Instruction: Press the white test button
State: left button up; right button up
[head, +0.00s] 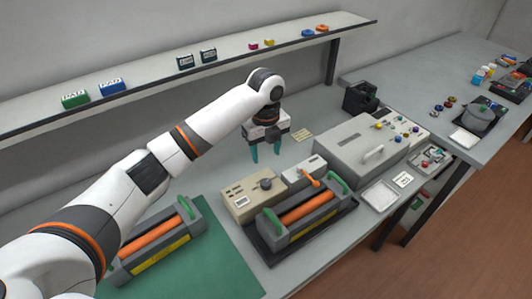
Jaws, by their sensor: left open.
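My left gripper (266,151) is open and empty, its two teal fingers pointing down above the back of the bench, behind the beige box. The beige box (240,205) has a dark round knob on top. Next to it is a unit (301,172) with an orange lever. A large grey machine (345,148) with a handle stands to the right and carries several small coloured knobs or buttons on its top right part. I cannot pick out the white test button with certainty at this size. My right gripper is out of view.
A toner cartridge with an orange roller (312,209) sits in a dark tray before the beige box. Another cartridge (155,241) lies on the green mat (215,260). A shelf (225,62) runs behind. A black holder (360,97) stands at the back. A white tray (380,195) is at front right.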

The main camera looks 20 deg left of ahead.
aim_at(241, 202)
jog(key=k+l, duration=0.2)
jog(key=k, duration=0.3)
jog(key=k+l, duration=0.2)
jog(key=k, duration=0.25)
jog(key=k+l, duration=0.25)
jog(key=k, duration=0.25)
